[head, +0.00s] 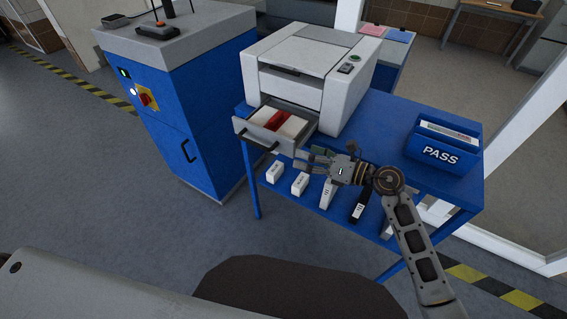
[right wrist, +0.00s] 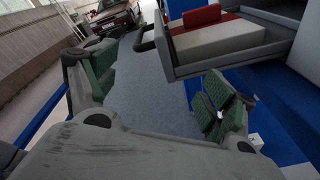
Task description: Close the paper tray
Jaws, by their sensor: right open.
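A white and grey printer (head: 310,72) stands on a blue table. Its paper tray (head: 245,130) is pulled out at the front and holds white paper with a red piece on it (head: 277,120). My right gripper (head: 306,160) is open and empty, just in front of and to the right of the tray, at about its height. In the right wrist view the tray (right wrist: 215,68) shows at the upper right, beyond the open fingers (right wrist: 160,85), with its dark handle (right wrist: 146,38) at its left end. I see no contact with it. My left gripper is not in view.
A blue PASS bin (head: 443,147) stands on the table's right side. Several small boxes (head: 300,184) are on the lower shelf. A blue cabinet (head: 180,100) with a red knob stands left of the table. The floor in front is clear.

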